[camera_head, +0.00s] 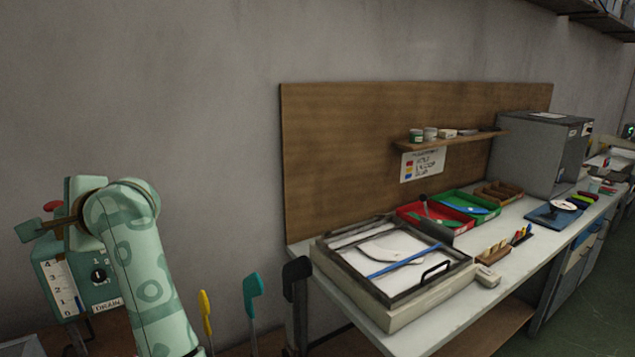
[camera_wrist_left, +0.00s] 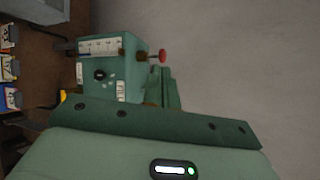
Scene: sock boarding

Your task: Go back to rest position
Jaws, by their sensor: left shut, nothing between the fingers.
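My left arm comes up from the bottom left in the camera_head view, patterned in pale green. Its left gripper (camera_head: 76,210) is at the upper end of the arm, in front of the wall and by the green control box (camera_head: 62,272). It is shut, with nothing held; its fingertips are hard to make out. The camera_wrist_left view shows the box (camera_wrist_left: 112,68) beyond the gripper's green body, with a scale, a dark dial and a red knob (camera_wrist_left: 163,56). I cannot tell whether the gripper touches the box. My right gripper is not in view.
Upright foot-shaped forms, yellow (camera_head: 206,310), teal (camera_head: 252,290) and black (camera_head: 296,280), stand between the arm and the bench. The bench bears a framed tray (camera_head: 375,318), red (camera_head: 408,214) and green (camera_head: 486,205) trays and a grey cabinet (camera_head: 538,158). Bare wall lies above the arm.

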